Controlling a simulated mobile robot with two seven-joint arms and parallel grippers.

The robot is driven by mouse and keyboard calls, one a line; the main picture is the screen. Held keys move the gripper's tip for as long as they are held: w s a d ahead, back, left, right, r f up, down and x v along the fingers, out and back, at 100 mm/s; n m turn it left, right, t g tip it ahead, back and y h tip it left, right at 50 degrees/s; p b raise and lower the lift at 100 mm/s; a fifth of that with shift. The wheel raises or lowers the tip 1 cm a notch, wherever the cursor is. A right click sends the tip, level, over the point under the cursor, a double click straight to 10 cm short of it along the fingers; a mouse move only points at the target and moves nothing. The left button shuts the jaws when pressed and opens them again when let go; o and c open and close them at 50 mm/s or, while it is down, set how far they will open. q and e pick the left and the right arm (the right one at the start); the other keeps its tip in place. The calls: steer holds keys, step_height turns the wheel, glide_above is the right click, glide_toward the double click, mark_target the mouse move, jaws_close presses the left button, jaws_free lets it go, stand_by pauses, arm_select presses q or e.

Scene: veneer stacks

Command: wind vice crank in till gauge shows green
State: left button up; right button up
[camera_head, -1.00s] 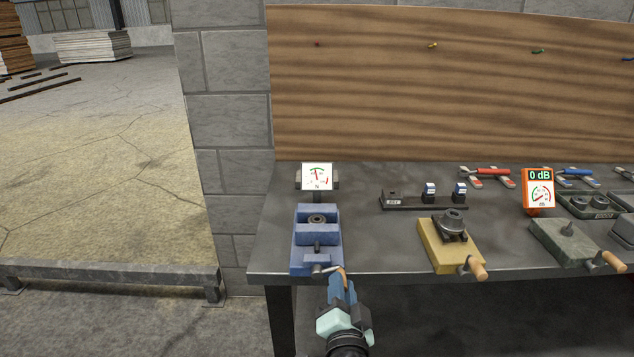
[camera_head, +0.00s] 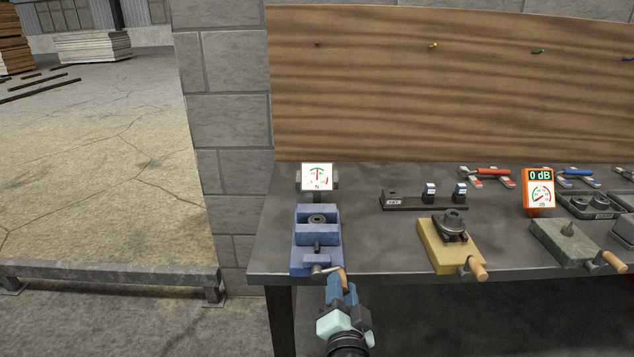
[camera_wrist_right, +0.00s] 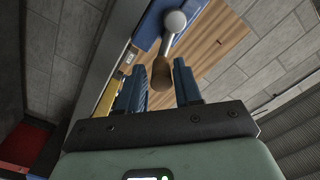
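The blue vice (camera_head: 318,238) stands at the left end of the bench, with a round dark part between its jaws. Its crank is at the front, with a wooden handle (camera_head: 343,273). My right gripper (camera_head: 340,283) is at the crank. My left gripper is not in view.
A yellow vice (camera_head: 448,250) and a grey-green one (camera_head: 563,245) stand to the right, each with its own crank. An orange meter (camera_head: 538,190) reads 0 dB. A dark rack (camera_head: 423,202) and red-handled tool (camera_head: 490,172) lie behind. Bare bench (camera_head: 375,245) separates blue and yellow vices.

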steer(key=shift+o, duration=0.6)
steer(key=shift+r, duration=0.1)
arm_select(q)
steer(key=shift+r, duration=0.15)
arm_select(e)
steer(key=s, duration=0.7)
